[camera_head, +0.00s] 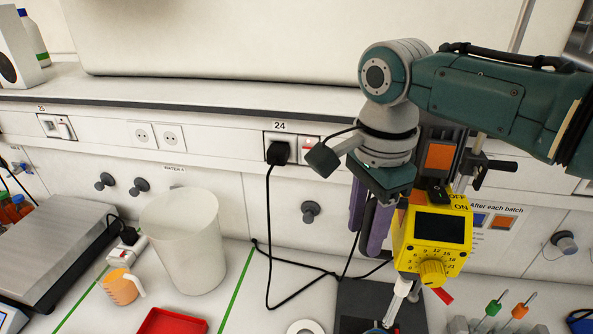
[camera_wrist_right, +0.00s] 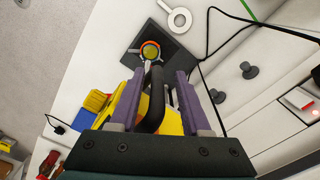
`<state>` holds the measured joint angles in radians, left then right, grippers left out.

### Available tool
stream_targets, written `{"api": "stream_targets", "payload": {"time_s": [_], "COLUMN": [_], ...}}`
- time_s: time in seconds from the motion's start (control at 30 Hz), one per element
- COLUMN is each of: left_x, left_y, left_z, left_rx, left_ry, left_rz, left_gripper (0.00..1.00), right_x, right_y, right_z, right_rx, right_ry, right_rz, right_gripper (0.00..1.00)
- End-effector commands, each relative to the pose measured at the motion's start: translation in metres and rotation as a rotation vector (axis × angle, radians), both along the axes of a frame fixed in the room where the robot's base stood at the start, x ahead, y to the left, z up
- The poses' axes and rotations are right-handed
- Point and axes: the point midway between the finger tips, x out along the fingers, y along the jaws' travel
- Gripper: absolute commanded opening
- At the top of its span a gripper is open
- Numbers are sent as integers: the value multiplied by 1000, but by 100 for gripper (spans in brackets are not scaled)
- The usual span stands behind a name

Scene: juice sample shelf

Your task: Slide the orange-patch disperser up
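The yellow disperser (camera_head: 434,240) with a dark screen and a yellow knob hangs on its stand at the right, above a dark base plate (camera_head: 355,297). An orange patch (camera_head: 440,156) shows just above it. Its pale shaft (camera_head: 398,300) points down towards the base. My right gripper (camera_head: 370,218) reaches down at the disperser's left side, with its purple fingers apart. In the right wrist view, a black handle (camera_wrist_right: 156,98) lies between the fingers, with a gap visible on each side. The arm hides part of the stand. My left gripper is not in view.
A white beaker (camera_head: 185,240), an orange jug (camera_head: 121,287) and a grey scale (camera_head: 55,255) stand to the left. A red tray (camera_head: 172,322) is at the front. Green and orange-handled tools (camera_head: 518,312) stand at the right.

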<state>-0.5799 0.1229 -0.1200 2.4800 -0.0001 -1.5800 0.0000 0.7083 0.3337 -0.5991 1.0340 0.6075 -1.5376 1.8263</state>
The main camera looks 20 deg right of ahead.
Motion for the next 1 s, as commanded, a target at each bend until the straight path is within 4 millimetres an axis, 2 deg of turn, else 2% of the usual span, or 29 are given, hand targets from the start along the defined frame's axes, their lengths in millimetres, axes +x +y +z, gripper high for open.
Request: {"api": "stream_targets", "payload": {"time_s": [0.23, 0.37, 0.8, 1.0], "left_x": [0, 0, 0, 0], "left_y": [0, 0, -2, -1], "left_z": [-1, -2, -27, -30], "left_rx": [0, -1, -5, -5], "left_ry": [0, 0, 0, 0], "left_rz": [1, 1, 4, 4], "left_gripper": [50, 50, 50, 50], "right_x": [-2, -1, 0, -1], "right_y": [0, 1, 0, 0], "right_z": [-2, 5, 83, 98], "right_rx": [0, 1, 0, 0], "right_ry": [5, 4, -2, 2], "right_rz": [0, 1, 0, 0], "right_gripper": [48, 48, 48, 48]}}
